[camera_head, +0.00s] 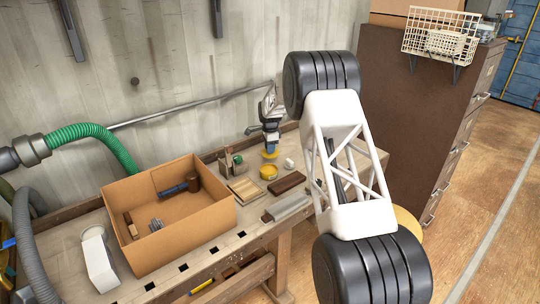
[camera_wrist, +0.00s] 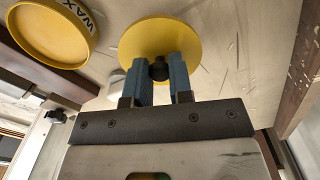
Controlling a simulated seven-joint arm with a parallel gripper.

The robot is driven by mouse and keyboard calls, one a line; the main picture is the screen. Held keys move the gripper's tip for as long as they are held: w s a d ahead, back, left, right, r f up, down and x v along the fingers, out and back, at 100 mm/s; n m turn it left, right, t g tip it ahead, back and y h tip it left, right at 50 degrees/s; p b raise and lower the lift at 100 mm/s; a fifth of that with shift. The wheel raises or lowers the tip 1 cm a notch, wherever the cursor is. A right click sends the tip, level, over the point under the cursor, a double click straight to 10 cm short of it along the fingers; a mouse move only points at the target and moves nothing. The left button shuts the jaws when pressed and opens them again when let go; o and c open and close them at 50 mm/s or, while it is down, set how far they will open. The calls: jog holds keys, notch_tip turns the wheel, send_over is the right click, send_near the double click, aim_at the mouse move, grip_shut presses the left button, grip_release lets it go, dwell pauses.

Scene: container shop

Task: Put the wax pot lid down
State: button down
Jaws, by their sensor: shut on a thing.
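The wax pot lid is a yellow disc with a dark knob (camera_wrist: 195,42); in the head view it shows as a small yellow disc (camera_head: 270,155). My gripper (camera_wrist: 160,70) has its blue fingers shut on the knob. In the head view my gripper (camera_head: 271,140) is over the workbench, with the lid below it. The yellow wax pot (camera_head: 268,172) stands on the bench just in front of the lid. In the wrist view the pot (camera_wrist: 48,32) is at upper left, uncovered, marked WAX, and apart from the lid. I cannot tell whether the lid touches the bench.
The workbench (camera_head: 205,265) carries a cardboard box (camera_head: 185,235) with tools at left. A dark brown block (camera_head: 287,182), a light wooden piece (camera_head: 245,190), a grey metal piece (camera_head: 287,207) and a small white object (camera_head: 289,163) lie near the pot. A brown cabinet (camera_head: 415,110) stands at right.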

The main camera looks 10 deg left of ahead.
jog(key=shift+f, duration=0.1)
jog(key=shift+f, duration=1.8)
jog(key=shift+f, duration=0.1)
jog(key=c, duration=1)
grip_release()
notch_tip(320, 180, up, 12)
jog(key=shift+r, duration=0.1)
